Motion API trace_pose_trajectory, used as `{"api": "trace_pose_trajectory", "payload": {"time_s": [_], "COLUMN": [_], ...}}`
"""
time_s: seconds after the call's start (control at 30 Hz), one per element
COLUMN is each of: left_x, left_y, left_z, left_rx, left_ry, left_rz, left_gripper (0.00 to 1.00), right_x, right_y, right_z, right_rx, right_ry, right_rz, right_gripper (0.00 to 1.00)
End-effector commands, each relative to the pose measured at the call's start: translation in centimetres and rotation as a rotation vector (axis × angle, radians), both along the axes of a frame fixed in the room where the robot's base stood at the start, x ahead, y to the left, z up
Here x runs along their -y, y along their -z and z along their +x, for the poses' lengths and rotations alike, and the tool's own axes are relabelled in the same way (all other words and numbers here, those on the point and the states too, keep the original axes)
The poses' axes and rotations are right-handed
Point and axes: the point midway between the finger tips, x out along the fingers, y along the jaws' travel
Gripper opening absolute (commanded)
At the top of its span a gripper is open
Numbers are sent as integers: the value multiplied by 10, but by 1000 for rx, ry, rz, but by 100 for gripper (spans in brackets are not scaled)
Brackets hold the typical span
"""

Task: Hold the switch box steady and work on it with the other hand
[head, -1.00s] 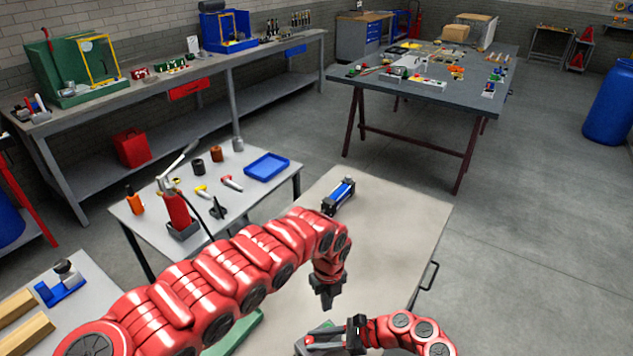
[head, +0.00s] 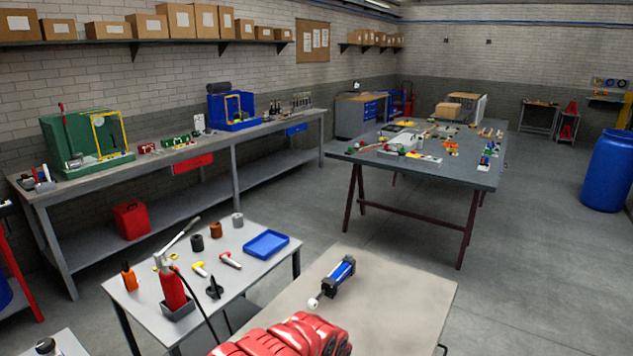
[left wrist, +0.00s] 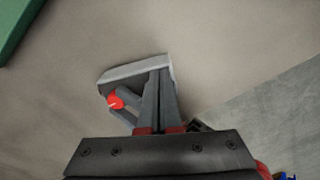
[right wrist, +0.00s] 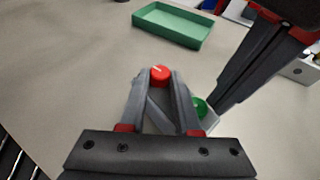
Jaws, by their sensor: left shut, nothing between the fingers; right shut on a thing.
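The switch box (left wrist: 135,72) is a light grey box with a red button (left wrist: 115,100). In the right wrist view its red button (right wrist: 160,75) shows between my right fingertips and a green button (right wrist: 199,106) beside the right finger. My right gripper (right wrist: 160,84) is shut on the box, much of which its fingers hide. My left gripper (left wrist: 163,76) is shut and empty, its fingers over the box in its wrist view. In the right wrist view the left gripper (right wrist: 224,100) points down close to the green button; contact is unclear. The head view shows neither gripper nor the box.
A green tray (right wrist: 172,27) lies on the bench beyond the box. In the head view a blue cylinder device (head: 338,274) lies on the pale bench (head: 400,292).

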Motion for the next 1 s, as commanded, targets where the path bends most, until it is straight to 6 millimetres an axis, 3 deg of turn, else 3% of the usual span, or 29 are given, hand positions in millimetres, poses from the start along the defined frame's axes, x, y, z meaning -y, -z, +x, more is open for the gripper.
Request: {"api": "trace_pose_trajectory", "payload": {"time_s": [1.0], "left_x": [-4], "left_y": [0], "left_z": [-8], "left_rx": [-4], "left_ry": [-1], "left_rz": [0], "left_gripper": [0], "right_x": [1], "right_y": [0], "right_z": [1], "right_rx": [1], "right_ry": [2], "right_rz": [-1], "right_gripper": [0]}}
